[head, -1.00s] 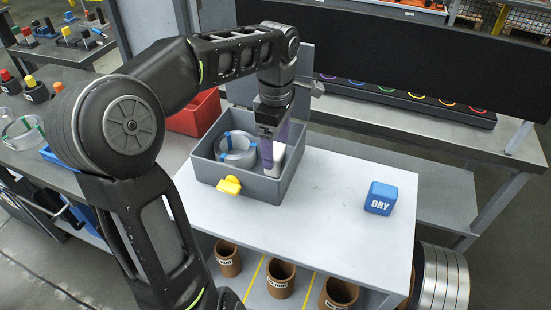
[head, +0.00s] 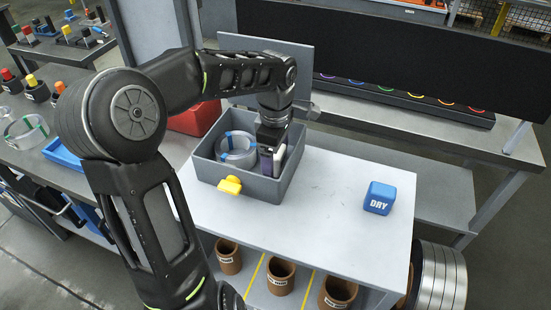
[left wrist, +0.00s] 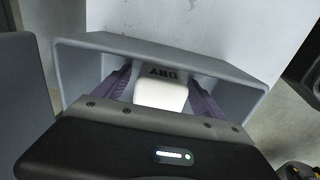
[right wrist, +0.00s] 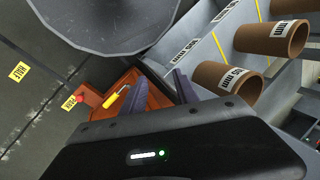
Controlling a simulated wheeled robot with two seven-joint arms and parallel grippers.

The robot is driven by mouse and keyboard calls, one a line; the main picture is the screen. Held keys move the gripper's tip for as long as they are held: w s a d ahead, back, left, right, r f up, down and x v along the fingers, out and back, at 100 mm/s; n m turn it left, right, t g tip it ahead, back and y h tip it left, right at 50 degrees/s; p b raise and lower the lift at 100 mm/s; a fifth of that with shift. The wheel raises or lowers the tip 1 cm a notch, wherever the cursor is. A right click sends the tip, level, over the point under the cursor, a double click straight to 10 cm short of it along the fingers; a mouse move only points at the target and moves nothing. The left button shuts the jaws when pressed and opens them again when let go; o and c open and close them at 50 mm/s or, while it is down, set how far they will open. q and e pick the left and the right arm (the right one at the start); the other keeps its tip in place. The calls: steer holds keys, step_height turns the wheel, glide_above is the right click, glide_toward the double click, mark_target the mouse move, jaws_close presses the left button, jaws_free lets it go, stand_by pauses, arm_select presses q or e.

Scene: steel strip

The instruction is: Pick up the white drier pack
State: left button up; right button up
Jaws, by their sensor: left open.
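The white drier pack (left wrist: 160,94), marked DRY, sits inside the grey box (head: 262,192). In the left wrist view it lies between the two purple fingers of my left gripper (left wrist: 160,82). Dark gaps show beside it, so the fingers look apart from it. In the head view my left gripper (head: 274,162) reaches down into the right part of the box and hides most of the pack. My right gripper (right wrist: 160,82) is open and empty in the right wrist view, away from the box, and does not show in the head view.
A clear ring with blue tape (head: 236,150) sits in the box's left part. The box has a raised lid (head: 300,72) and a yellow latch (head: 229,185). A blue DRY cube (head: 380,198) stands on the white table (head: 340,235). Brown tubes (head: 281,277) stand below.

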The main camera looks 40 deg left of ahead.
arm_select(q)
steer(key=shift+c, duration=0.4)
steer(key=c, duration=1.4)
step_height(320, 180, up, 10)
steer(key=shift+r, duration=0.1)
